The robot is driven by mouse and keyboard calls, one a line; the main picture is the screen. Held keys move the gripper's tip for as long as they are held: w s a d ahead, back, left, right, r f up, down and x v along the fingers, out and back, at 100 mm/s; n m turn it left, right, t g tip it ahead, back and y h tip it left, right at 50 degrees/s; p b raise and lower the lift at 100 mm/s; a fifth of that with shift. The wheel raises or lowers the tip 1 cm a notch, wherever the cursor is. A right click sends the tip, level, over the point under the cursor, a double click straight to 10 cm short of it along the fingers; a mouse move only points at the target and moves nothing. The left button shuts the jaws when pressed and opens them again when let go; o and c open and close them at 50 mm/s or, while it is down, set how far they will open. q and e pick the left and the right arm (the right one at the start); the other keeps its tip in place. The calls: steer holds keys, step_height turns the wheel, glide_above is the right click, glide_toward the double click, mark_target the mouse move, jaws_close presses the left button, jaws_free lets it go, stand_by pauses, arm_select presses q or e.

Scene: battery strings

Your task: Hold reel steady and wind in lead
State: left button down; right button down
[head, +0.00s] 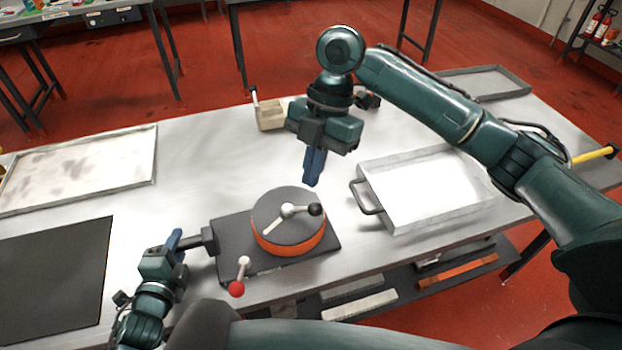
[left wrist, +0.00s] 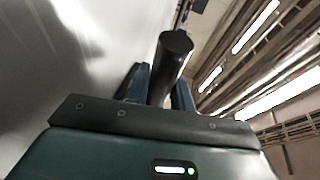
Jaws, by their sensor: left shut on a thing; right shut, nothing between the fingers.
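The reel (head: 268,240) is a round drum with an orange side and a dark grey top. It sits on a dark base plate (head: 322,258). A silver crank with a black knob (head: 315,209) lies across its top. A dark handle (head: 206,243) sticks out from the base's left side. My left gripper (head: 178,242) is shut on this handle; the left wrist view shows the dark bar (left wrist: 172,58) between the blue fingers. My right gripper (head: 313,170) is shut and empty, pointing down above and behind the reel, apart from the crank. I cannot make out the lead.
A lever with a red ball (head: 236,288) stands at the base's front left. A metal tray with a handle (head: 400,214) is to the right. A beige box (head: 270,117) stands behind. A dark mat (head: 50,280) and a shallow tray (head: 153,165) lie left.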

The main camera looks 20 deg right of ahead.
arm_select(q)
steer(key=shift+s+a+f, duration=0.1)
steer(key=shift+a+f, duration=0.1)
steer(key=shift+f, duration=0.25)
steer(key=c, duration=1.3)
jaws_free()
steer(key=shift+o, duration=0.8)
steer(key=shift+d+r, duration=0.1)
steer(key=shift+r, duration=0.1)
